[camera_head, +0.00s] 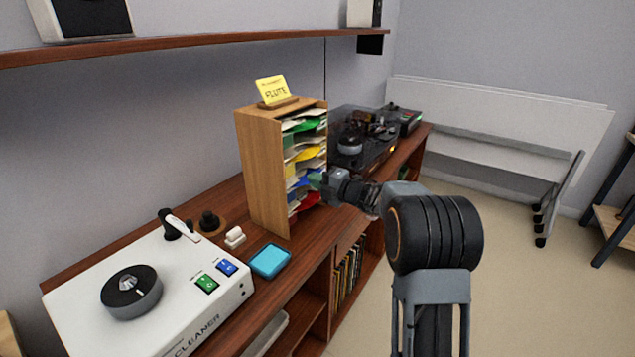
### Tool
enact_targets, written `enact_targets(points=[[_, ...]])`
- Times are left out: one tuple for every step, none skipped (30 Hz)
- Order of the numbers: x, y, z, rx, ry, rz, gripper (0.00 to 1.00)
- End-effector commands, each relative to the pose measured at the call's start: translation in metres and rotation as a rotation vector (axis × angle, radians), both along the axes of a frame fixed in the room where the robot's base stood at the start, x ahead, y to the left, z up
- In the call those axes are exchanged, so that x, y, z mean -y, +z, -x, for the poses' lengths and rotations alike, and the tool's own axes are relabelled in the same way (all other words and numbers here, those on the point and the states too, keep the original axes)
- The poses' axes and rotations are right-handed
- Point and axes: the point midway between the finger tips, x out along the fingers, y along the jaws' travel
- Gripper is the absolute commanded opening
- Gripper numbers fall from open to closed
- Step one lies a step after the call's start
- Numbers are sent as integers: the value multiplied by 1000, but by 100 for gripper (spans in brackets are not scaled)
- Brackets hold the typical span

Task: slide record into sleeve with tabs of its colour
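A wooden rack (262,175) stands on the sideboard, its open side facing right. It holds several stacked sleeves with coloured tabs: a green tab (311,125), a yellow tab (308,154), a blue tab (297,184) and a red tab (306,204). My gripper (326,184) is at the rack's open side, at about the height of the blue tab. Its fingertips are small and partly lost against the sleeves, so I cannot tell whether they are open or shut. I cannot make out a record in it. My arm comes in from the right.
A yellow "FLUTE" card (271,90) stands on the rack. A white cleaner (185,315) with a black round part (131,292) is at front left, near a blue square pad (270,261). A turntable (375,150) is behind the rack. A shelf (210,43) hangs above.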

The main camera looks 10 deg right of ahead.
Motion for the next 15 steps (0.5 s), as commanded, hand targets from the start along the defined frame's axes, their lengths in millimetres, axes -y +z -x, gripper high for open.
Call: enact_targets(points=[[0, 0, 0, 0, 0, 0, 0], [0, 0, 0, 0, 0, 0, 0], [0, 0, 0, 0, 0, 0, 0], [0, 0, 0, 0, 0, 0, 0], [0, 0, 0, 0, 0, 0, 0], [0, 0, 0, 0, 0, 0, 0], [0, 0, 0, 0, 0, 0, 0], [0, 0, 0, 0, 0, 0, 0], [0, 0, 0, 0, 0, 0, 0], [0, 0, 0, 0, 0, 0, 0], [0, 0, 0, 0, 0, 0, 0], [0, 0, 0, 0, 0, 0, 5], [0, 0, 0, 0, 0, 0, 7], [0, 0, 0, 0, 0, 0, 10], [0, 0, 0, 0, 0, 0, 14]])
